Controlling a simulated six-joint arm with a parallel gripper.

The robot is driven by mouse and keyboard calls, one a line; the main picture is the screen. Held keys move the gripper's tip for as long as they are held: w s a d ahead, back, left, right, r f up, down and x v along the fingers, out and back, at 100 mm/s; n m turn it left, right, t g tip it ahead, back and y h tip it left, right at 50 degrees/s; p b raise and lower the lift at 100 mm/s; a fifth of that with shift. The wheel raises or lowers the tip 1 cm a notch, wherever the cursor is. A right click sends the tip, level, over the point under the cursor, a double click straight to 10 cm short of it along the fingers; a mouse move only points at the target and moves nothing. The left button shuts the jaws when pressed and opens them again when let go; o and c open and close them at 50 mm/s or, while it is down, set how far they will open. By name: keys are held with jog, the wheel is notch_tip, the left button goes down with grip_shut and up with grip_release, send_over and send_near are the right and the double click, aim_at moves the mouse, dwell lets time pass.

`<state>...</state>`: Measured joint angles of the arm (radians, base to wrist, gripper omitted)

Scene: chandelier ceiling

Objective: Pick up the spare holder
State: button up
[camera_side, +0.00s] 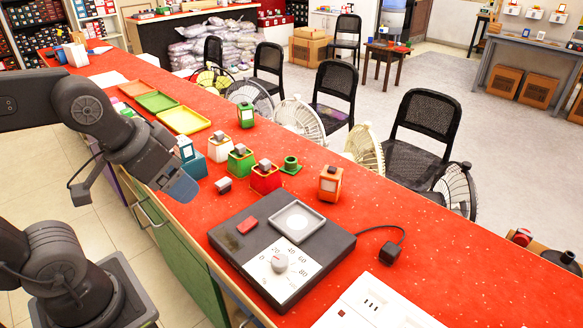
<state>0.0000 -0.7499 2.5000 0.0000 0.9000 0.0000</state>
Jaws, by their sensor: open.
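A small green holder (290,166), a short round cup on a square base, stands on the red counter right of the red box. No label shows which thing is the spare holder. My gripper (182,188) is open and hangs over the counter's near edge, left of the holder and apart from it. Nothing shows between its jaws, though they are seen at an angle. Between them stand a white box (219,150), a green box (240,164) and a red box (265,181), each with a grey piece on top. A blue box (194,164) is partly hidden behind my gripper.
A black device with a dial (279,262) takes up the front counter (400,235). An orange block (330,184), a green canister (246,116) and a small red-and-white piece (223,185) stand nearby. A yellow tray (184,120) lies farther back. Fans and chairs line the far side.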

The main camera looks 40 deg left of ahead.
jog(key=w+a+r+n+g+y, duration=0.15)
jog(key=w+r+n, duration=0.25)
jog(key=w, duration=0.8)
jog(key=n+g+y, duration=0.2)
jog(key=n+y, duration=0.1)
jog(key=n, duration=0.6)
send_over(291, 164)
jog(key=d, duration=0.1)
jog(key=f, duration=2.5)
jog(key=shift+s+d+f, duration=0.1)
jog(key=shift+s+d, duration=0.05)
jog(key=shift+d, duration=0.05)
jog(key=shift+x, duration=2.9)
